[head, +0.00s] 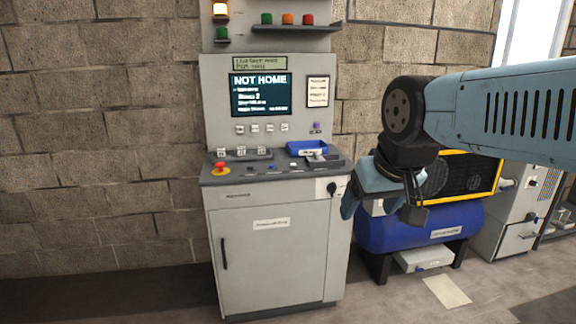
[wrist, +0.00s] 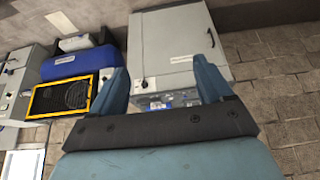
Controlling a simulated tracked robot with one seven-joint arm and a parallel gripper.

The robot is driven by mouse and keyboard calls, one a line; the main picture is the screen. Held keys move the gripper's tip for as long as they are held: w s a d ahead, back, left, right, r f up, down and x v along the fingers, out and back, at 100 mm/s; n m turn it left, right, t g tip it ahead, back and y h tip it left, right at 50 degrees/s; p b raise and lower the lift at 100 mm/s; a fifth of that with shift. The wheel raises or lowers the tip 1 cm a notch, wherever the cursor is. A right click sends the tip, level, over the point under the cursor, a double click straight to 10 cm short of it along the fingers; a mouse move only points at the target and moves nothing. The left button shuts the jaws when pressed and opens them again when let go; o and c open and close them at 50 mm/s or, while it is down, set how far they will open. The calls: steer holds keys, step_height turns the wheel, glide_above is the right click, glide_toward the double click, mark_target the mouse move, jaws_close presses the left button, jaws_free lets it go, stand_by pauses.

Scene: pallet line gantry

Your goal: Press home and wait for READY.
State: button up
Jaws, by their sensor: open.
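A grey control cabinet (head: 268,250) stands against the block wall in the head view. Its screen (head: 261,94) reads NOT HOME, with smaller lines I cannot read well. Below the screen is a row of small buttons (head: 262,128). I cannot read which one is home. My gripper (head: 385,205) is open and empty, in front of the cabinet's right side, apart from it. In the wrist view its two fingers frame part of the cabinet (wrist: 175,45).
A blue tray (head: 307,149) sits on the desk's right side. A blue compressor tank (head: 420,228) stands right of the cabinet, and a paper sheet (head: 446,291) lies on the floor. Floor left of the cabinet is clear.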

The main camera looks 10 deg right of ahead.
jaws_close()
stand_by(0.6)
stand_by(0.8)
